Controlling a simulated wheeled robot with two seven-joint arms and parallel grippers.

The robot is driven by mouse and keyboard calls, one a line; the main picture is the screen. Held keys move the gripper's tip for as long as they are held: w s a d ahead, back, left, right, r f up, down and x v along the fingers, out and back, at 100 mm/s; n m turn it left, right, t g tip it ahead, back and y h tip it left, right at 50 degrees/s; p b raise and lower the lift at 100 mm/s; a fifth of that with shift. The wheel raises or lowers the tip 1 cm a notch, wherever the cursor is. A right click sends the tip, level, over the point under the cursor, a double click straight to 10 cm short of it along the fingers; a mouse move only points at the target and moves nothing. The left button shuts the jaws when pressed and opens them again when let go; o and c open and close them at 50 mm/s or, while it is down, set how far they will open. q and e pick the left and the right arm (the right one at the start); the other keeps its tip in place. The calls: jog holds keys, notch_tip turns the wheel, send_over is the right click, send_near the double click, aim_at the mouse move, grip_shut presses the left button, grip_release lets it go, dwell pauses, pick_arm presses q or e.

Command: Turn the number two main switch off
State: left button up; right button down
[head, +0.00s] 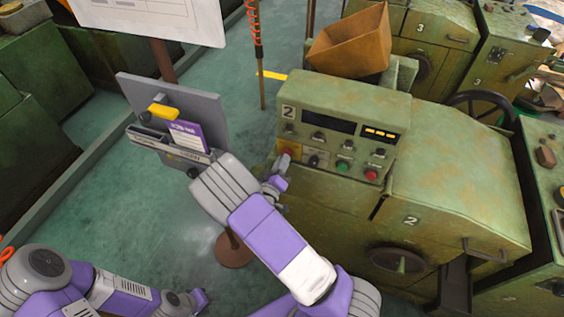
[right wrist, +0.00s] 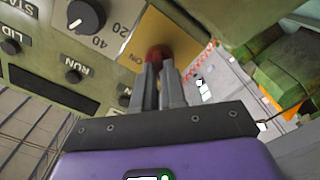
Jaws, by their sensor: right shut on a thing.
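The number two machine (head: 345,95) is green, with a control panel facing me. Its main switch is a red knob (right wrist: 158,52) on a yellow-orange plate (right wrist: 140,40), which also shows at the panel's left end in the head view (head: 290,147). An "ON" mark shows on the plate. My right gripper (head: 284,164) is at that switch; in the right wrist view its two fingers (right wrist: 160,75) are shut on the red knob. The fingers partly hide the knob, so its exact setting is unclear. My left gripper (head: 202,297) is low at the lower left, away from the machine; its fingers are too small to read.
The panel also has a green button (head: 343,167), a red button (head: 371,175) and small black knobs. A grey stand board (head: 205,108) with a purple card (head: 187,136) is left of my right arm. A number three machine (head: 435,35) stands behind. Green floor is open at left.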

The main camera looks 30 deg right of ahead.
jog(key=shift+f, duration=0.1)
jog(key=c, duration=1.2)
grip_release()
jog(key=v, duration=0.7)
jog(key=shift+s+a+b, duration=0.2)
jog(key=shift+s+b, duration=0.05)
jog(key=shift+b, duration=0.1)
